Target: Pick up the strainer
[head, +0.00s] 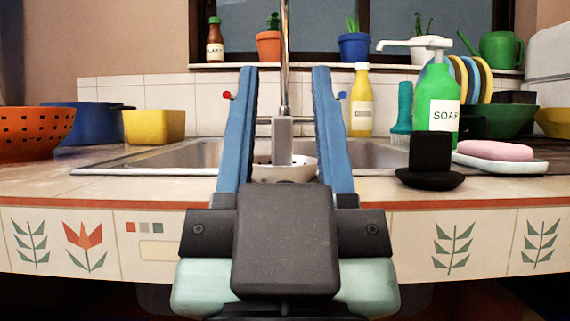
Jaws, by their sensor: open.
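My gripper (282,72) is open in the centre of the head view, its two blue fingers pointing forward toward the sink and wide apart. No held thing shows between them. An orange bowl with dark holes (32,130), like a strainer, stands on the counter at the far left, cut by the picture edge and well away from my gripper. A white bowl-like thing with dark spots (268,172) shows low between the fingers, in or at the sink; my gripper hides much of it. I cannot tell if it is also a strainer.
The sink (180,155) with its faucet (284,90) lies beyond my gripper. A blue bowl (88,117) and yellow container (154,127) stand left. A black block on a round base (430,165), a green soap bottle (437,98) and a soap dish (500,165) crowd the right.

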